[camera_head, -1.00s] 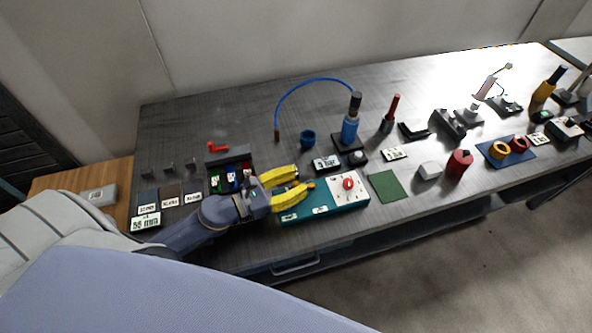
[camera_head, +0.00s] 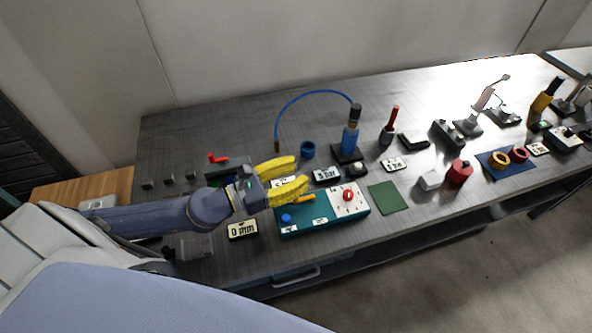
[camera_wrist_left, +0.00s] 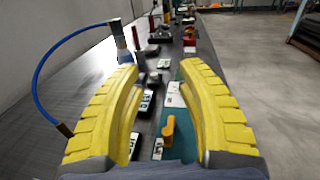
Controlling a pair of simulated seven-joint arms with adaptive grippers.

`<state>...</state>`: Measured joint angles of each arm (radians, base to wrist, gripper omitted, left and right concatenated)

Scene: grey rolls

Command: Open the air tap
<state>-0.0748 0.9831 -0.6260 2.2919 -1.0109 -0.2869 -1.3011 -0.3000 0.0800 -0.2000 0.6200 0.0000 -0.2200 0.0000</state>
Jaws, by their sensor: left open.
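The teal box (camera_head: 325,228) stands near the front edge of the bench. On it are a short orange-yellow lever (camera_head: 304,198), a blue button (camera_head: 286,217) and a red knob (camera_head: 348,195) on a white panel. I cannot tell for certain which part is the air tap. My left gripper (camera_head: 300,173) is open and empty, its yellow fingers over the back left part of the box. In the left wrist view the lever (camera_wrist_left: 168,130) shows upright between the spread fingers, apart from both. My right gripper is in neither current view.
A blue bottle-like unit (camera_head: 350,138) with a curved blue hose (camera_head: 312,93) stands behind the box. A "3 bar" plate (camera_head: 326,175) lies close to the fingers. A green mat (camera_head: 388,197) lies right of the box. A "0 mm" plate (camera_head: 242,229) lies left of it.

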